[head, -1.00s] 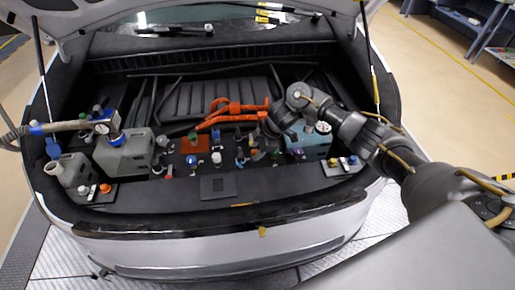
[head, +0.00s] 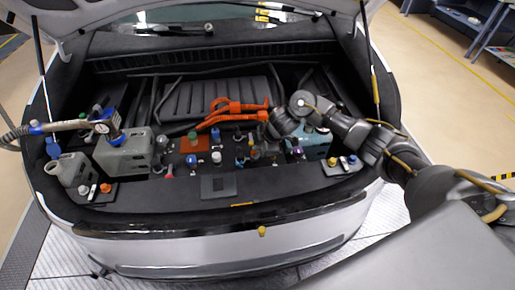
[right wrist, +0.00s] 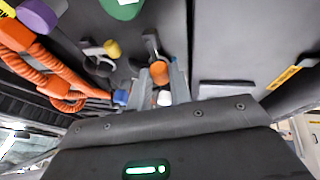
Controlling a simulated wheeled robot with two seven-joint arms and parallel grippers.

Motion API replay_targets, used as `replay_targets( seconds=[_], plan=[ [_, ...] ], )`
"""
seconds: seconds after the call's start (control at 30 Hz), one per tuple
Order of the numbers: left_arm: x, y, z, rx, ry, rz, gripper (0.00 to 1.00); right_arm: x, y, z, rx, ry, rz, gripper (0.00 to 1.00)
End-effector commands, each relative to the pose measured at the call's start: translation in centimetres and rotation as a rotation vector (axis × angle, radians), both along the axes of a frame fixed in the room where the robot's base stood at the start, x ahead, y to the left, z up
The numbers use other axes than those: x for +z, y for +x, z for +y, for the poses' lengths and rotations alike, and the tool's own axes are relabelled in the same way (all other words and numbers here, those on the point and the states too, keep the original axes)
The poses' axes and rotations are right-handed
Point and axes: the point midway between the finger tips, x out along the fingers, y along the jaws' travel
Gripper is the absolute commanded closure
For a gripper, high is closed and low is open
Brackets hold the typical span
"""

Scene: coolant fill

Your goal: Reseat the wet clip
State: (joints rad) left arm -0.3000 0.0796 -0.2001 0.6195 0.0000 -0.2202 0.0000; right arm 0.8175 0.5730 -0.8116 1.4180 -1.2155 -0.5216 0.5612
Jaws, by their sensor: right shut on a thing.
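My right gripper (head: 279,136) is low over the right-middle of the engine bay, and its fingertips are hard to make out there. In the right wrist view its two fingers (right wrist: 160,88) are closed around a small part with an orange-brown round top (right wrist: 159,72). A white round piece (right wrist: 165,98) shows below it between the fingers. I cannot tell whether the held part is the clip, or whether it is seated. No wetness can be made out. My left gripper is not in view.
Orange cables (head: 232,110) run just left of my gripper. A teal container (head: 316,144) stands right of it, partly hidden by my arm. Several small coloured caps stand around it. A hose with a blue nozzle (head: 108,124) reaches a grey tank (head: 124,155) at left.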

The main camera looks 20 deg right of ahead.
Motion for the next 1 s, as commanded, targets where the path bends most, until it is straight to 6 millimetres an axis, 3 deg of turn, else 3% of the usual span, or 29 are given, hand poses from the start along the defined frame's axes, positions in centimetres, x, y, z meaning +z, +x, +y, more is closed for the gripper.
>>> replay_targets(
  seconds=[0.27, 0.7, 1.0],
  plan=[
    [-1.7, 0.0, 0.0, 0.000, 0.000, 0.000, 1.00, -1.4, -1.6, 0.4, 0.003, -0.048, -0.193, 1.00],
    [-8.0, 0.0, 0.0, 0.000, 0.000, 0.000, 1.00, -2.8, -2.9, 0.8, 0.001, -0.113, -0.451, 1.00],
    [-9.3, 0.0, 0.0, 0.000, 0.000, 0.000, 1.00, -2.6, -3.1, 0.8, 0.000, -0.130, -0.509, 1.00]
  ],
)
